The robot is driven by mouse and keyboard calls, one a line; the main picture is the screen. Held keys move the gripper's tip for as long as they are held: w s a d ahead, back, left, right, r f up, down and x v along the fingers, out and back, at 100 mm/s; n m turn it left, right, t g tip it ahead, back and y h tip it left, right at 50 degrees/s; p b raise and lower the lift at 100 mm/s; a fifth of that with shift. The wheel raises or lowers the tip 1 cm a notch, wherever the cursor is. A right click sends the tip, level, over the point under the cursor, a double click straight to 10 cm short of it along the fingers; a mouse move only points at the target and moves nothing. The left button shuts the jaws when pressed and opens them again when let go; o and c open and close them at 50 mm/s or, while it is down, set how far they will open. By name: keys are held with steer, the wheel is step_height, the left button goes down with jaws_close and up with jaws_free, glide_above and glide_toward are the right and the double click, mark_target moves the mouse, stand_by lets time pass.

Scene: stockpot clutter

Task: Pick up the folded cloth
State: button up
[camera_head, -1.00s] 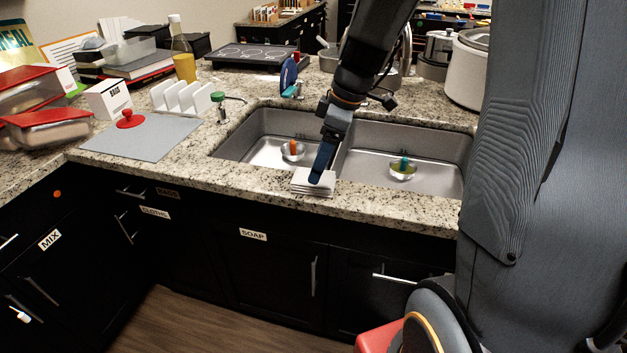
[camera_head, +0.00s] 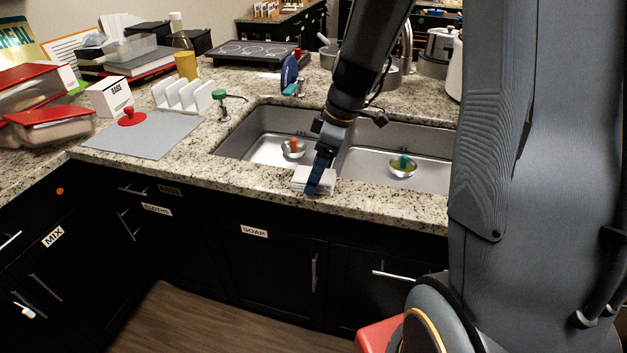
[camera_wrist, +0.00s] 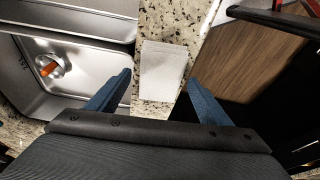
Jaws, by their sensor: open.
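The folded cloth (camera_head: 302,181) is a white, layered, flat square. It lies on the front strip of the granite counter, at the sink's front edge. In the wrist view the cloth (camera_wrist: 162,70) lies between the lines of my two fingers, a little beyond the fingertips. My gripper (camera_head: 316,186) has blue fingers and is at the cloth, hiding part of it in the head view. In the wrist view my gripper (camera_wrist: 160,85) is open, with one finger on the sink side and one on the floor side. Nothing is held between the fingers.
The double sink (camera_head: 400,176) lies just behind the cloth, with orange and green strainer plugs. The counter's front edge drops to dark cabinets (camera_head: 262,270). A grey mat (camera_head: 150,140) with a red-knobbed object lies left. A white rack (camera_head: 188,98) stands behind it.

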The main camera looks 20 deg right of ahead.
steer(key=shift+f, duration=0.2)
stand_by(0.3)
steer(key=c, duration=1.1)
steer(key=shift+r, duration=0.1)
steer(key=shift+c, duration=0.2)
steer(key=shift+r+p, duration=0.35)
steer(key=shift+r, duration=0.05)
step_height(320, 180, up, 10)
steer(key=b, duration=0.2)
steer(key=shift+f, duration=0.2)
